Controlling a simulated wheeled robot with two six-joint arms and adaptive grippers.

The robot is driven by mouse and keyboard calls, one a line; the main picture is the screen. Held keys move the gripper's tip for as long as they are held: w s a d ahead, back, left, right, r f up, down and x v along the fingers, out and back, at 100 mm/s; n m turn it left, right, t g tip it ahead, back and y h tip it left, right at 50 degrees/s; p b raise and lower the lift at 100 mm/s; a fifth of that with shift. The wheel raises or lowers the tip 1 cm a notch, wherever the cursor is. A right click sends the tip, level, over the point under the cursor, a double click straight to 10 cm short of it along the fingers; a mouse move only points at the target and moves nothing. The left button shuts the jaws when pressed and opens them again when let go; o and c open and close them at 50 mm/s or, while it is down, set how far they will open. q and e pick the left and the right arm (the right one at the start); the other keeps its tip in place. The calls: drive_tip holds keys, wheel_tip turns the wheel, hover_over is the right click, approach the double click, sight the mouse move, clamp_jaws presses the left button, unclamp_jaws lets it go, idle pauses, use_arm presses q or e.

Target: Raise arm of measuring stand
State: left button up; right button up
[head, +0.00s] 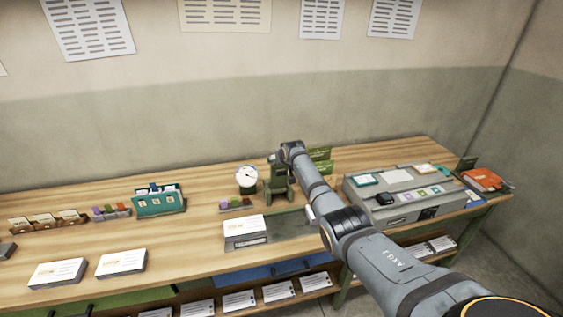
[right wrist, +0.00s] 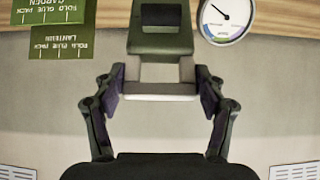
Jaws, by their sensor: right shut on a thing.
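The measuring stand (head: 279,184) is dark green and stands near the back of the table, with a round white dial gauge (head: 246,179) at its left. In the right wrist view, the dial (right wrist: 226,18) is at the top right, beside a green part of the stand (right wrist: 160,38) with a dark slot. My right gripper (right wrist: 160,92) has its two fingers closed on the sides of a pale grey block (right wrist: 160,78) at the end of that green part. In the head view my right arm largely hides this grip. My left gripper is not in view.
A grey flat case (head: 395,205) with cards stands right of my arm. A grey block with a white card (head: 246,226) lies in front of the stand. Green seed-packet cards (head: 320,160) stand behind the arm. A teal card box (head: 158,203) is at left.

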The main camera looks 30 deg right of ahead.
drive_tip(key=shift+w+d+r, duration=0.1)
drive_tip(key=shift+w+r, duration=0.05)
drive_tip(key=shift+r, duration=0.3)
drive_tip(key=shift+w+d+r, duration=0.1)
drive_tip(key=shift+w+r, duration=0.05)
drive_tip(key=shift+r, duration=0.25)
drive_tip(key=o, duration=1.4)
drive_tip(key=shift+o, duration=1.3)
drive_tip(key=shift+f, duration=0.15)
drive_tip(key=shift+w+a+f, duration=0.1)
drive_tip(key=shift+f, duration=0.15)
drive_tip(key=shift+s, duration=0.2)
drive_tip(key=v, duration=1.2)
drive_tip(key=shift+a, duration=0.1)
